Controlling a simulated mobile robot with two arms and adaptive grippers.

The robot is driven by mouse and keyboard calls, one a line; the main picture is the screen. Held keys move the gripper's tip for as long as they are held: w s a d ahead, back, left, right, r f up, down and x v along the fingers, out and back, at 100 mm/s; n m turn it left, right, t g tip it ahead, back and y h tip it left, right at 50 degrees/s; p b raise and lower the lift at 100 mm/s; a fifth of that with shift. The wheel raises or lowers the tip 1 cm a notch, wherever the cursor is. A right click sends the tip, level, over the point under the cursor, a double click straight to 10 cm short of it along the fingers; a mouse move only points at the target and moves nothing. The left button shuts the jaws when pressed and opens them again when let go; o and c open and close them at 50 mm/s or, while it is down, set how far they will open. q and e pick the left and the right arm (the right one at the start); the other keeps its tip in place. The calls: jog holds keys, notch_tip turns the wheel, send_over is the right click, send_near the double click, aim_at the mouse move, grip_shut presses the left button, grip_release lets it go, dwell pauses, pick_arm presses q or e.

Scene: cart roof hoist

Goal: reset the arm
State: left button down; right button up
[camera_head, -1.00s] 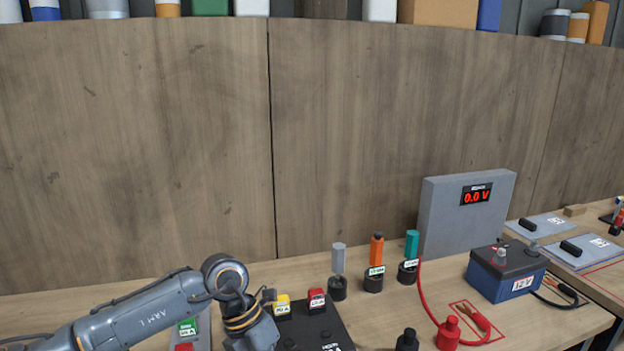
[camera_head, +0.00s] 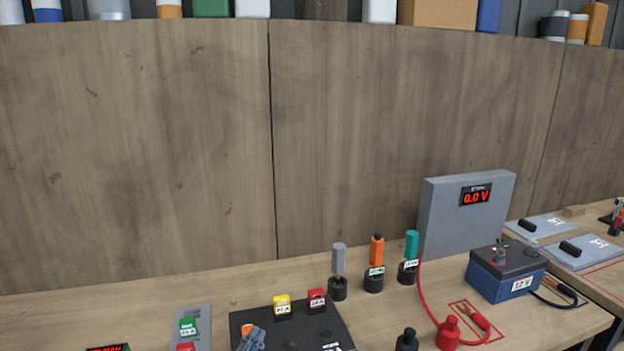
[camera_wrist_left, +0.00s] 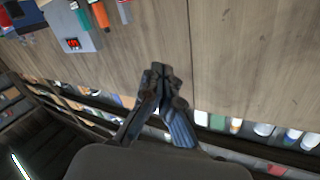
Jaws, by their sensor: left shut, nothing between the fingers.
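My left gripper (camera_head: 252,340) shows only as a small grey piece at the bottom edge of the head view, in front of the black board (camera_head: 330,318). In the left wrist view my left gripper (camera_wrist_left: 160,74) has its fingertips together, with nothing between them. Behind it there is wooden panelling, and the meter box (camera_wrist_left: 72,28) shows at upper left. The rest of my left arm is outside the head view. My right gripper is in neither view.
Yellow (camera_head: 282,306) and red (camera_head: 317,299) fuses stand on the black board. Grey (camera_head: 338,262), orange (camera_head: 376,250) and teal (camera_head: 411,245) handled tools stand in holders. The grey meter box (camera_head: 445,215) reads 0.0 V. A blue battery (camera_head: 500,278) and red cable (camera_head: 425,300) lie right.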

pick_arm(q)
jog(key=s+a+f+n+g+y, duration=0.1)
jog(key=s+a+f+g, duration=0.1)
jog(key=s+f, duration=0.1)
jog(key=s+a+f+n+g+y, duration=0.1)
jog(key=s+a+f+n+g, duration=0.1)
jog(key=f, duration=0.4)
jog(key=s+a+f+n+g+y, duration=0.1)
jog(key=s+a+f+g, duration=0.2)
jog(key=s+f, duration=0.2)
jog(key=shift+s+a, duration=0.15)
jog(key=shift+a, duration=0.1)
jog(key=s+a+f+n+g, duration=0.1)
jog(key=s+f+g, duration=0.3)
jog(key=s, duration=0.4)
jog(key=s+a+f+n+g, duration=0.1)
jog(key=s+a+f+g, duration=0.2)
jog(key=s, duration=0.5)
notch_tip(320, 180, down, 25)
jog(key=d+g, duration=0.1)
jog(key=d, duration=0.1)
jog(key=s+a+f, duration=0.1)
jog(key=s+f, duration=0.7)
jog(key=s, duration=0.1)
jog(key=s+a+f+g, duration=0.1)
jog(key=s+a+f, duration=0.1)
jog(key=s+f, duration=0.7)
jog(key=shift+a+f+m, duration=0.3)
